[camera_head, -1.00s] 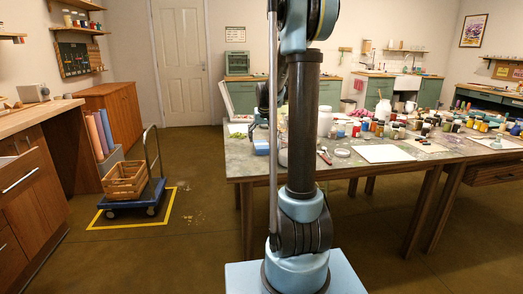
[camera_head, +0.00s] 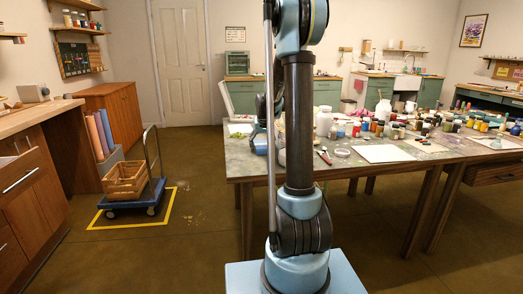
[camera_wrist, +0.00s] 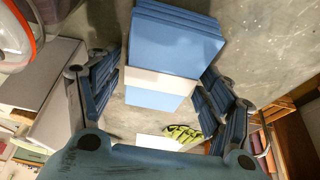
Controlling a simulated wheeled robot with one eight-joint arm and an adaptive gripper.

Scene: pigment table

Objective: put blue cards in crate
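The blue cards (camera_wrist: 178,40) lie as a neat stack with a pale band (camera_wrist: 160,81) around it, on the grey table top. In the wrist view my gripper (camera_wrist: 160,95) has its fingers spread to either side of the banded stack, with narrow gaps that look clear of it. In the head view a bit of blue (camera_head: 260,147) shows at the table's left end, beside my arm, which hides most of my gripper. The wooden slatted crate (camera_head: 125,183) stands on a blue platform cart (camera_head: 133,202) on the floor at left; it looks empty.
The table (camera_head: 240,168) holds many paint jars (camera_head: 385,128), a white sheet (camera_head: 383,153) and brushes right of my arm. Yellow tape (camera_head: 170,208) outlines the cart's spot. Wooden cabinets (camera_head: 30,190) line the left.

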